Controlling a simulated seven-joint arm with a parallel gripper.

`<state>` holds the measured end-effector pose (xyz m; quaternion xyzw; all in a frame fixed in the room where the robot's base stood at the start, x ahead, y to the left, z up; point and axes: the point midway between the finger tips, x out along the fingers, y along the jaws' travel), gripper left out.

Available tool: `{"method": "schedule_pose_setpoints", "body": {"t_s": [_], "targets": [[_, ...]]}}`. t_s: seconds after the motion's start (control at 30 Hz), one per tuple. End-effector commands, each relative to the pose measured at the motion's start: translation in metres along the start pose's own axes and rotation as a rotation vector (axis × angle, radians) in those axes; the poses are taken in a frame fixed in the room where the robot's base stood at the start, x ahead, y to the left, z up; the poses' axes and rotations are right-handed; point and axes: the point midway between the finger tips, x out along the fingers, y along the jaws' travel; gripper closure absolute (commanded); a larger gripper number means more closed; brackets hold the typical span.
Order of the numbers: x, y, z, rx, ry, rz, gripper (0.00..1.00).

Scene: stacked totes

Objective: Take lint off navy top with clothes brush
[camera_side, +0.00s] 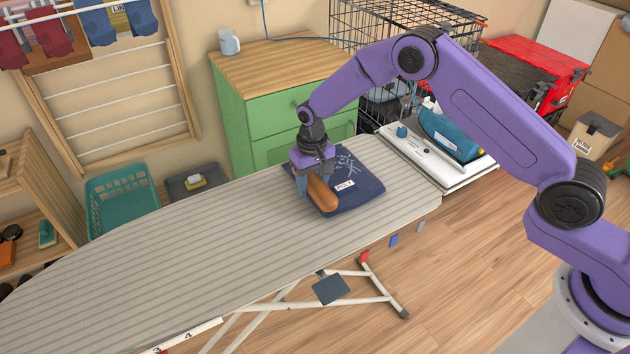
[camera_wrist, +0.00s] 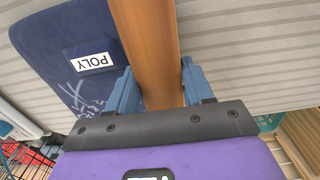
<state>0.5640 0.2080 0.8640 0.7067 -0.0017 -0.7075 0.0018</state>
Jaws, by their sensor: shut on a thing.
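The navy top (camera_side: 358,187) lies folded flat on the striped ironing board, with a white "POLY" label and pale lint marks on it. It also shows in the wrist view (camera_wrist: 68,30). The wooden-backed clothes brush (camera_side: 322,193) is in my gripper (camera_side: 309,180), over the left edge of the top. In the wrist view my gripper's blue fingers (camera_wrist: 155,88) are shut on both sides of the brush's brown wood (camera_wrist: 147,35). The brush's bristles are hidden, so I cannot tell whether it touches the top.
The striped ironing board (camera_side: 200,240) is clear to the left of the top. A blue iron (camera_side: 447,135) stands on a white rest at the board's right end. A green cabinet (camera_side: 262,120) stands behind. A teal basket (camera_side: 120,203) is at the left.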

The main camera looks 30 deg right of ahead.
Motion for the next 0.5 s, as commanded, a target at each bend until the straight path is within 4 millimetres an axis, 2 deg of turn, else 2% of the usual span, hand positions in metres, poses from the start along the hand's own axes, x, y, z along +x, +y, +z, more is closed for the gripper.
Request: {"method": "schedule_pose_setpoints", "body": {"t_s": [0.23,0.5], "targets": [[-0.006,0.002,-0.003,0.002,0.0,0.0,0.73],[-0.006,0.002,-0.021,0.002,0.002,0.0,0.73]]}}
